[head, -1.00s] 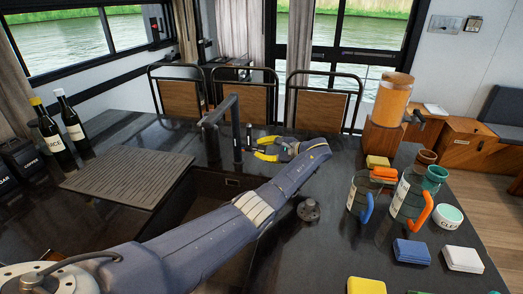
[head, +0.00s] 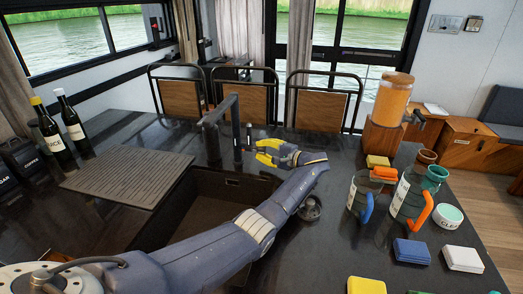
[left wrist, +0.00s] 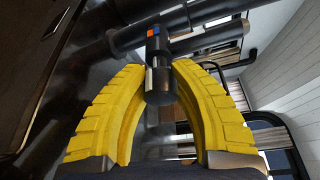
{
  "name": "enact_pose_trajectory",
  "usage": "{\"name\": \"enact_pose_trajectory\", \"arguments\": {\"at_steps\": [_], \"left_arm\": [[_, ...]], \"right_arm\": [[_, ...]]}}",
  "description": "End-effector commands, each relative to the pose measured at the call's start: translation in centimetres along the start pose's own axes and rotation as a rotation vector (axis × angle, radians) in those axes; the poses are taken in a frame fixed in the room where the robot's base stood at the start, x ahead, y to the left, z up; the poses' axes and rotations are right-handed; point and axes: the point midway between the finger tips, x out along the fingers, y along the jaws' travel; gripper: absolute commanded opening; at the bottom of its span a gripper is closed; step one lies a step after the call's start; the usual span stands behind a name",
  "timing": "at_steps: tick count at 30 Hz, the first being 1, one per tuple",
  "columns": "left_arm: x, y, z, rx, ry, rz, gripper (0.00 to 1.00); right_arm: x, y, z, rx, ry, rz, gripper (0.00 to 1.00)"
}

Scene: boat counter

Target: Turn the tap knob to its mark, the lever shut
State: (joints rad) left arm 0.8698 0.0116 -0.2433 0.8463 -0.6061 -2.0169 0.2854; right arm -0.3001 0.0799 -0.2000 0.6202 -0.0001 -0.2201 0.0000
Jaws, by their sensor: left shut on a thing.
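The black tap (head: 229,108) stands behind the sink, with a tall post and a spout reaching toward the sink. A short dark lever (head: 249,134) stands upright just right of the post. My left gripper (head: 259,152), with yellow fingers, is beside the lever at its right. In the left wrist view the dark cylindrical lever (left wrist: 160,82) lies between the yellow fingertips, and the gripper (left wrist: 158,78) is shut on it. The tap knob (left wrist: 153,42) behind it carries a blue mark and an orange mark side by side. My right gripper is not in view.
The sink (head: 205,205) opens below my left arm. A ribbed drainboard (head: 128,177) lies left. Two bottles (head: 72,128) stand far left. Glass mugs (head: 408,200), sponges (head: 411,251) and a drink dispenser (head: 392,100) stand right. Chairs (head: 325,103) line the far edge.

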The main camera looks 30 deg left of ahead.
Motion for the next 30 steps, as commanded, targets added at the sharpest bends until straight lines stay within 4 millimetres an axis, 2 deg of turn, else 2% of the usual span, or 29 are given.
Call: {"name": "enact_pose_trajectory", "arguments": {"at_steps": [7, 8, 15, 24, 30], "left_arm": [[0.0, 0.1, 0.0, 0.001, 0.001, 0.001, 0.00], [0.0, 0.1, 0.0, 0.001, 0.001, 0.001, 0.27], [0.0, 0.0, 0.0, 0.001, 0.000, 0.001, 0.55], [0.0, -0.2, 0.0, 0.001, 0.000, 0.001, 0.55], [-0.3, -2.3, 0.6, -0.003, 0.001, 0.001, 0.55]], "right_arm": [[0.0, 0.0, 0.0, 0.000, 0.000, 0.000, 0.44], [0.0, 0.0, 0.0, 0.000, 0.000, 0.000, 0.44], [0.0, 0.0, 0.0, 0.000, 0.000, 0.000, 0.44], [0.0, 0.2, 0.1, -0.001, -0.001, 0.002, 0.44], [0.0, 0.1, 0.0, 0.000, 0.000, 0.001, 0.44]]}}
